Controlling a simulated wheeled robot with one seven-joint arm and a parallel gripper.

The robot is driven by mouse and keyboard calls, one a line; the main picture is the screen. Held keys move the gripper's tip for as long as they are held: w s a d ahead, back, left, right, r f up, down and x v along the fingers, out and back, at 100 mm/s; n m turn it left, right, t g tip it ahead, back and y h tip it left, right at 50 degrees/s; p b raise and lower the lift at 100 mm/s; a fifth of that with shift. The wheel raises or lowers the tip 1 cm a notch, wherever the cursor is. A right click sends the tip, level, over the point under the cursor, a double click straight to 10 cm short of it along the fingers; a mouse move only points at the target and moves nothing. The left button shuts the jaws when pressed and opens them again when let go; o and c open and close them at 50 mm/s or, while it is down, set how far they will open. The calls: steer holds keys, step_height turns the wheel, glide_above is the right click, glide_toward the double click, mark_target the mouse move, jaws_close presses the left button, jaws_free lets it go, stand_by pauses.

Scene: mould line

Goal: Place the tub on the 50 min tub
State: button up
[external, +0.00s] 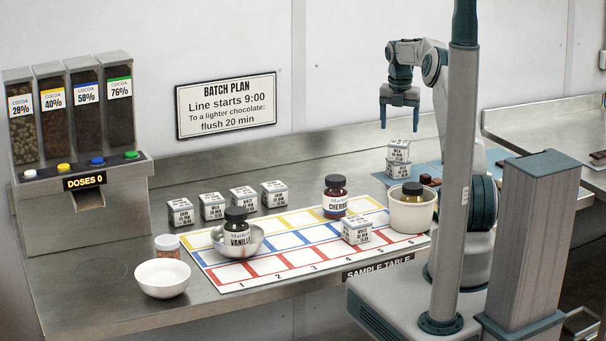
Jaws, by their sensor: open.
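My gripper (399,128) is open and points down over the back right of the table. Its two fingers are spread, with nothing between the tips. Just below it, a small white box-shaped tub (398,150) sits on top of another similar tub (397,169); the upper one looks slightly turned on the lower. The gripper appears apart from both. Similar tubs stand in a row at the back left, with one (273,194) at the row's right end, and another tub (356,231) is on the numbered mat. The printed minutes are too small to read surely.
The numbered mat (262,274) bears a metal bowl (256,247) holding a dark-lidded vanilla jar, and a cherry jar (335,203). A white pot (408,217) with a jar in it stands at right. A white bowl (162,280) and cocoa dispenser (80,205) are at left.

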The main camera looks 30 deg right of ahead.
mark_target(398, 143)
step_height(398, 143, up, 3)
steer(key=shift+a+r, duration=0.15)
steer(key=s+a+r+m+t+h, duration=0.1)
steer(key=s+a+r+m, duration=0.4)
steer(key=s+a+r, duration=0.3)
steer(key=s+a+r+m, duration=0.6)
steer(key=a, duration=0.3)
steer(key=s+a+f+m, duration=0.1)
steer(key=s+a+m, duration=0.2)
steer(key=s, duration=0.6)
steer(key=s+a+f+m+t+y, duration=0.1)
steer(key=s+a+f+m, duration=0.1)
steer(key=s+m, duration=0.5)
steer(key=s+a+f+m+t, duration=0.1)
steer(key=s+a+m, duration=0.3)
steer(key=s, duration=0.7)
steer(key=shift+s+f+m+y, duration=0.2)
steer(key=shift+f+m+y, duration=0.1)
steer(key=shift+f+m, duration=0.6)
